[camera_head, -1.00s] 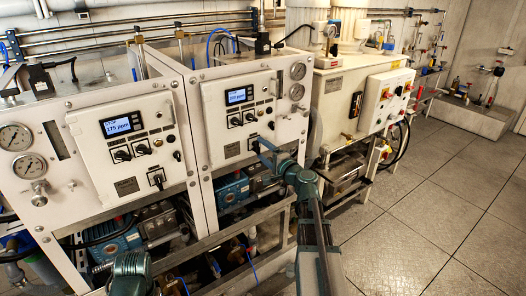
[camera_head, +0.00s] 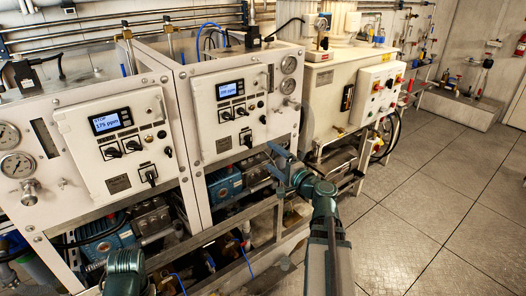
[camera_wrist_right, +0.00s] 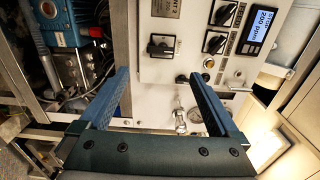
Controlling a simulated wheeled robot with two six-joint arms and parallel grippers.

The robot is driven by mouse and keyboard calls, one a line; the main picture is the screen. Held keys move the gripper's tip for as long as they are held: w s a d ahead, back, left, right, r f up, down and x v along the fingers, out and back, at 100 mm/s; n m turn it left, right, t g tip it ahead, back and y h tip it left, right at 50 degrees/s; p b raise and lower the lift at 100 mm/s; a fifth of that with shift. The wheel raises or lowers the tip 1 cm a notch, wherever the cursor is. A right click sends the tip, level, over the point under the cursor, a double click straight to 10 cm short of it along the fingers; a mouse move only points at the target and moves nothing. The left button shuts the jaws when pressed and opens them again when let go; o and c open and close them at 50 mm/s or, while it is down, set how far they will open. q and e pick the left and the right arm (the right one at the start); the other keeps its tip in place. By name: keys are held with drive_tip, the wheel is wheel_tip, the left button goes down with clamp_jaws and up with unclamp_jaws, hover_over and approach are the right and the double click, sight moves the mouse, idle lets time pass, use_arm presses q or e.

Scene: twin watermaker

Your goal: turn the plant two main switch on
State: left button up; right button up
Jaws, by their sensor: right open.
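The plant two panel (camera_head: 226,103) is the second white control panel from the left in the head view, with a lit display (camera_head: 230,88). A lone black rotary switch (camera_head: 247,140) sits low on it, below two other knobs; it seems to be the main switch. It also shows in the right wrist view (camera_wrist_right: 162,46), its handle lying roughly across the picture. My right gripper (camera_head: 279,160) is open and empty, right of and below the switch. In the wrist view its two blue fingers (camera_wrist_right: 157,85) are apart and do not touch the switch. My left gripper is not in view.
The neighbouring panel (camera_head: 112,130) to the left has its own display and knobs. Gauges (camera_head: 288,75) sit right of the plant two panel. A metal frame rail (camera_head: 225,228) runs below the cabinets. The tiled floor (camera_head: 420,210) at right is clear.

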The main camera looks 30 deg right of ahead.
sight(249, 141)
drive_tip(key=s, duration=0.3)
drive_tip(key=shift+s+d, duration=0.2)
drive_tip(key=shift+s, duration=0.15)
drive_tip(key=shift+w, duration=0.15)
drive_tip(key=w, duration=0.9)
drive_tip(key=w+a, duration=0.1)
drive_tip(key=w, duration=0.3)
drive_tip(key=shift+w, duration=0.25)
